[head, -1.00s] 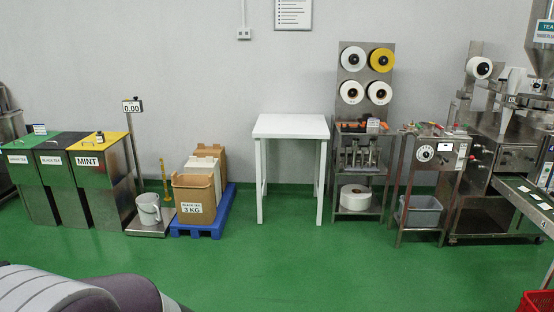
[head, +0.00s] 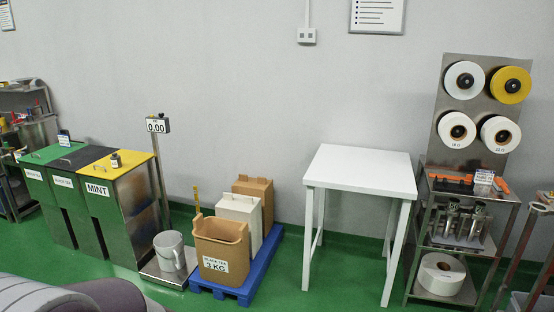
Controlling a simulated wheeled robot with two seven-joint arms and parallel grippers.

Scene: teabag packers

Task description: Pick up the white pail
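The white pail (head: 170,251) stands upright on the low metal platform of a floor scale (head: 158,271), left of the middle in the head view. The scale's display (head: 157,126) on its post reads 0.00. Part of my own arm shows at the bottom left, in front of and below the pail in the picture. Neither of my grippers is in view.
Bins with green, black and yellow lids (head: 97,157) stand left of the scale. A blue pallet (head: 258,274) with cardboard boxes (head: 222,244) is close on its right. A white table (head: 361,171) and a rack of rolls (head: 468,185) are farther right. Green floor shows in front.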

